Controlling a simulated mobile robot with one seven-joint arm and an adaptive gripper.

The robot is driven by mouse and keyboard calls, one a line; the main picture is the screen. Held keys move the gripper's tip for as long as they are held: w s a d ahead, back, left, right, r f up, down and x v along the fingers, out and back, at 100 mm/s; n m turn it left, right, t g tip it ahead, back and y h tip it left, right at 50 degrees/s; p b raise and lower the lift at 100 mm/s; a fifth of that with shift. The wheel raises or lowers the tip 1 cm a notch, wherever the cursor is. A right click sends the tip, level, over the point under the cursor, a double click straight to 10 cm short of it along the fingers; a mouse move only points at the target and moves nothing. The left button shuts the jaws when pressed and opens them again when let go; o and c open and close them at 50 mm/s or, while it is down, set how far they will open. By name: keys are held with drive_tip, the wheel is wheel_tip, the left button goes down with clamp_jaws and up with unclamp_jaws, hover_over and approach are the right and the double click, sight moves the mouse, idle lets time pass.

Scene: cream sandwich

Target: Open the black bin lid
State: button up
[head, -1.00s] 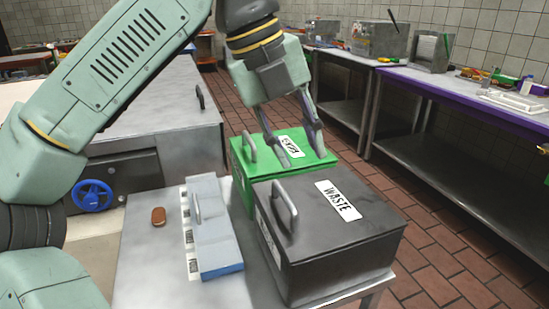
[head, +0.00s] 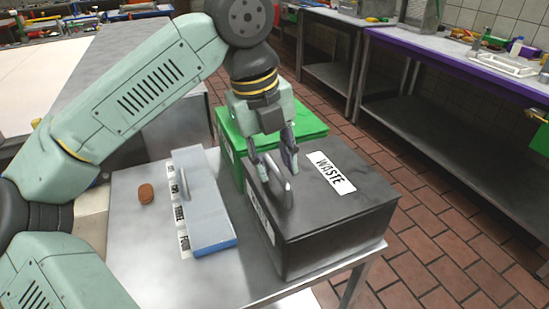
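The black bin (head: 325,235) stands on the metal table, its lid (head: 350,195) shut and bearing a white WASTE label (head: 335,172). A grey arched handle (head: 284,190) rises from the lid's left side. My gripper (head: 275,170) points down at the far end of this handle. Its fingers are apart, one to each side of the handle's upper part as seen here. I cannot tell whether either finger touches the handle.
A green bin (head: 310,122) stands just behind the black bin. The table (head: 140,250) is bare at front left. Tiled floor lies to the right.

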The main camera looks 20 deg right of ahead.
drive_tip(key=shift+f, duration=0.1)
drive_tip(key=shift+c, duration=0.5)
clamp_jaws()
idle(0.3)
